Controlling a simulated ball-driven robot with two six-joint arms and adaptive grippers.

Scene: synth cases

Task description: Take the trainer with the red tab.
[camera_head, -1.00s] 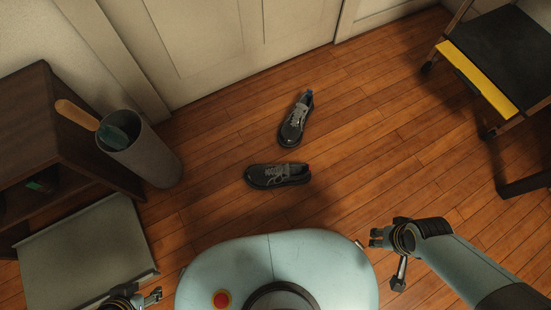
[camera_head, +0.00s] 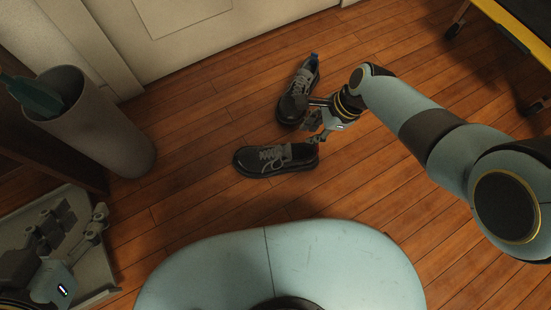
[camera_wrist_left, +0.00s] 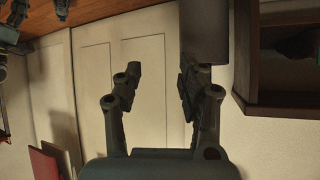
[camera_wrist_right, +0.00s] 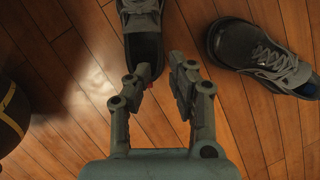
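Two dark grey trainers lie on the wooden floor. The nearer trainer (camera_head: 268,160) points its toe left. In the right wrist view this trainer (camera_wrist_right: 143,22) shows a bit of red (camera_wrist_right: 150,86) at its heel, partly hidden by a finger. The other trainer (camera_head: 297,92), behind it, has a blue tab (camera_head: 314,57); it also shows in the right wrist view (camera_wrist_right: 245,45). My right gripper (camera_head: 316,130) is open at the nearer trainer's heel, one finger overlapping the heel in view; contact cannot be told. My left gripper (camera_head: 80,228) is open and empty at lower left.
A grey cylindrical bin (camera_head: 105,130) stands at left beside a dark shelf (camera_wrist_left: 243,75). A grey mat or panel (camera_head: 95,265) lies below my left gripper. A pale door (camera_head: 190,40) closes the back. A yellow-edged step stool (camera_head: 520,35) stands at upper right.

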